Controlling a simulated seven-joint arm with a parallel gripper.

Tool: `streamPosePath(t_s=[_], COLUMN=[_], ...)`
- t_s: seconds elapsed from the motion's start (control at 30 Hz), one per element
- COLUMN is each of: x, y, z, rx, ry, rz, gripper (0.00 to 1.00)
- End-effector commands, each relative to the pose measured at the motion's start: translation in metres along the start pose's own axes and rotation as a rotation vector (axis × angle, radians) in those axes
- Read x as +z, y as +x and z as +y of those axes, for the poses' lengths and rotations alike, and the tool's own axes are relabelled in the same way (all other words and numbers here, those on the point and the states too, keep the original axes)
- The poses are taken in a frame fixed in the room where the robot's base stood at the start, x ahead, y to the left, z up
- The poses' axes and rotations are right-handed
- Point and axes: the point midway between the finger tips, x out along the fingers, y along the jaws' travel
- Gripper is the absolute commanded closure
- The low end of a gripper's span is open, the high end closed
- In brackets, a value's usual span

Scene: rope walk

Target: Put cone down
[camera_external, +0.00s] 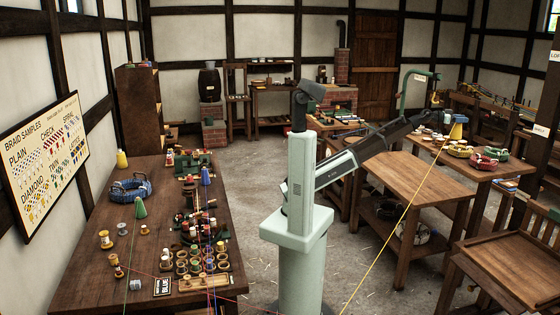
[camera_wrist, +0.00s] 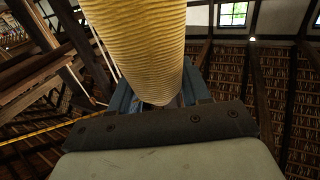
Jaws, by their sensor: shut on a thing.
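A yellow thread-wound cone (camera_wrist: 140,45) fills the upper middle of the wrist view, its narrower end down between the blue fingers of my gripper (camera_wrist: 158,96). My gripper is shut on this cone. In the external view the cone (camera_external: 460,118) is a small yellow shape at the end of my outstretched arm, beside the blue part of my gripper (camera_external: 456,130), above the right-hand tables. A yellow thread (camera_external: 400,217) runs from there down to the bottom edge. The cone's underside and any contact with a surface cannot be made out.
The left table (camera_external: 75,275) holds a yellow cone (camera_external: 122,159), a green cone (camera_external: 140,208), a blue cone (camera_external: 206,176) and a tray of several spools (camera_external: 195,262). The middle right table (camera_external: 410,180) has a largely bare top. Coloured rope coils (camera_external: 488,157) lie farther right.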

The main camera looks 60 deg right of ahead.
Motion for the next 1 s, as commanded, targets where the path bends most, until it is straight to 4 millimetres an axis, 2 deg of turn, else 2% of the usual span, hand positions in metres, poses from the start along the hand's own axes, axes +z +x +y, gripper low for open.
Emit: streamPosePath(t_s=[0.03, 0.13, 0.43, 0.67, 0.9, 1.0], x=[-0.002, -0.003, 0.000, 0.018, 0.056, 0.065], y=[0.009, 0.015, 0.009, 0.005, 0.005, 0.005], z=[0.005, 0.019, 0.060, 0.066, 0.066, 0.066], rx=[0.040, 0.127, 0.335, 0.367, 0.365, 0.365], ry=[-0.002, -0.002, -0.001, -0.001, -0.002, -0.001], rz=[-0.001, -0.001, 0.000, -0.001, -0.002, 0.000], gripper=[1.00, 1.00, 1.00, 1.00, 1.00, 1.00])
